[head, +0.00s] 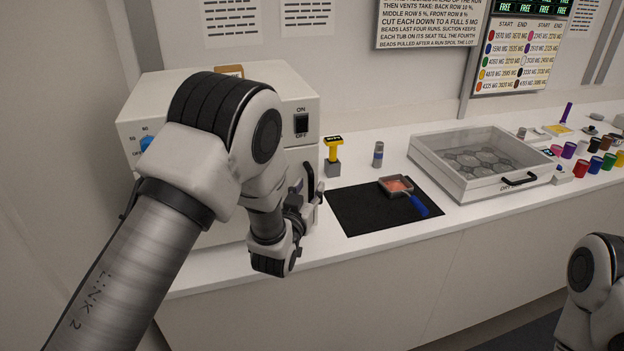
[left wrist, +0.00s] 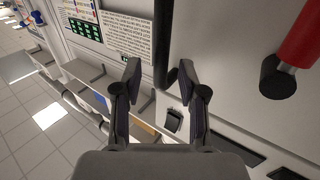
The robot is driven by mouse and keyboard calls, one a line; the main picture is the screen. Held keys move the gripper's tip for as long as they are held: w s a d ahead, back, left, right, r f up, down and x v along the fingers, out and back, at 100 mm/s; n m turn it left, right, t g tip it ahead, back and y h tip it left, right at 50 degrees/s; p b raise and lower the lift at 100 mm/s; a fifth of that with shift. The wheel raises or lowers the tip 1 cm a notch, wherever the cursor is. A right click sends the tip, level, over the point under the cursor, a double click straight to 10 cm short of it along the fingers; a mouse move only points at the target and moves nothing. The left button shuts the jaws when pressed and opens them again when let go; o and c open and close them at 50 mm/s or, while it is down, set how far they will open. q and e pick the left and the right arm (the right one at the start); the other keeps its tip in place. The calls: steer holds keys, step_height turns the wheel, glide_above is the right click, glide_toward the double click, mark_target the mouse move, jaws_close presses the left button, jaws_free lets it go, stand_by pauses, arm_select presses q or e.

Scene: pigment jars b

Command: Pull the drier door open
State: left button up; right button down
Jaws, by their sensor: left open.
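The drier (head: 300,92) is a white box at the left of the counter, with an ON/OFF switch and a blue dial. My left arm hides most of its front in the head view, so I cannot see how its door stands there. My left gripper (head: 311,196) is at the right part of the drier front, partly hidden by its wrist. In the left wrist view its two fingers (left wrist: 160,72) are open, and a dark bar handle (left wrist: 163,40) lies between the fingertips. I cannot tell whether they touch it. My right gripper is out of view.
A red cylinder with a black end (left wrist: 296,50) is close on the right in the left wrist view. A black mat (head: 362,216) with a small tray (head: 396,189), a yellow-topped stamp-like piece (head: 333,150) and a glass-lidded case (head: 480,185) are on the counter.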

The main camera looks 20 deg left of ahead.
arm_select(q)
steer(key=w, duration=0.2)
steer(key=shift+w, duration=0.3)
jaws_close()
